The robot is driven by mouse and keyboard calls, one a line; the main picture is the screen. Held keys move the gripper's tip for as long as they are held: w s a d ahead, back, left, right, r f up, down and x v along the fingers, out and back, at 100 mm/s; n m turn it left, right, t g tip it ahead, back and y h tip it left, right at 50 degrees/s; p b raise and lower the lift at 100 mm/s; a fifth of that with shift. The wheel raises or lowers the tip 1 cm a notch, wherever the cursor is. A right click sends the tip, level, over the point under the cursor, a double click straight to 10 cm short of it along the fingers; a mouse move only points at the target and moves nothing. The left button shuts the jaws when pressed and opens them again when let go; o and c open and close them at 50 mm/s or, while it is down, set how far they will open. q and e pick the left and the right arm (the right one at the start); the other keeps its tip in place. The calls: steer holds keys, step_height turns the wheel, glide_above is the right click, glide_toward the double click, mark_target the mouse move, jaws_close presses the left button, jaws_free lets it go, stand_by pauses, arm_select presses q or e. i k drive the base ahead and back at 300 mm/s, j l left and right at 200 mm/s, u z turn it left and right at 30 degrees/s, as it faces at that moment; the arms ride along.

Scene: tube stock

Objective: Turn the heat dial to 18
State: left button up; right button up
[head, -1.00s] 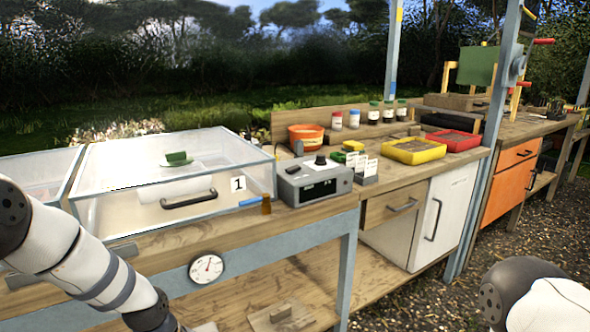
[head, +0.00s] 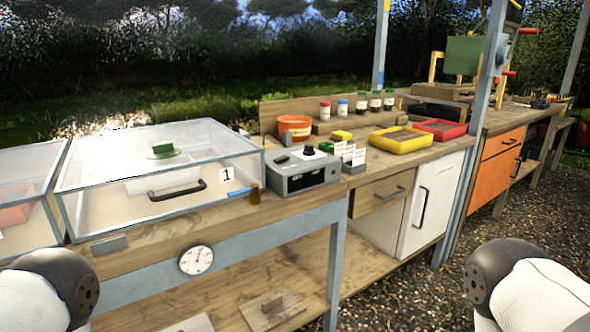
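The heat control box (head: 303,173) is a grey unit on the bench, right of the clear propagator case. The black dial knob (head: 309,150) stands on a white plate on its sloping top; its setting is too small to read. The box has a dark display (head: 306,181) on its front and a dark switch-like part (head: 282,160) at the left of its top. Neither of my grippers is in view. Only my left arm shows at the lower left and my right arm at the lower right, both well short of the box.
The clear case (head: 130,205) with a black handle and a label "1" stands left of the box. A small brown bottle (head: 254,194) and a blue item (head: 239,191) are close beside the box. White labels (head: 352,155) stand right of it. A round gauge (head: 196,260) hangs on the bench front.

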mark_target(309, 150)
steer(key=i+l, duration=0.4)
steer(key=i, duration=0.15)
steer(key=i+l, duration=0.4)
steer(key=i, duration=0.15)
steer(key=k+z, duration=0.05)
